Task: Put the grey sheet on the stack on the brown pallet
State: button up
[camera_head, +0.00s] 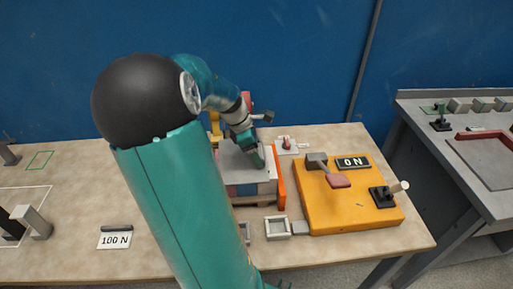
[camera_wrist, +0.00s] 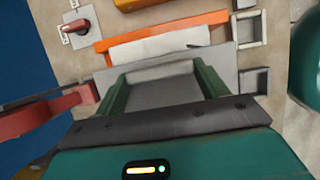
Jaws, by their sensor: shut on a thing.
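The grey sheet (camera_head: 233,154) is flat over the stack in the head view. In the wrist view the grey sheet (camera_wrist: 165,92) lies between the two green fingers of my gripper (camera_wrist: 163,74). My gripper (camera_head: 256,158) points down at the sheet and is shut on it. The stack (camera_head: 243,189) has coloured layers under the sheet, and the brown pallet (camera_head: 252,202) shows at its base. A pale surface (camera_wrist: 160,46) shows past the sheet in the wrist view. I cannot tell whether the sheet touches the stack.
An upright orange panel (camera_head: 278,177) stands along the stack's right side. An orange box (camera_head: 350,208) with a lever and a "0 N" display is further right. Small grey trays (camera_head: 277,228) sit in front. A "100 N" card (camera_head: 115,238) lies left. A blue wall (camera_head: 310,60) is behind.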

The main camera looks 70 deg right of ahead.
jog(key=shift+f, duration=0.55)
jog(key=o, duration=1.3)
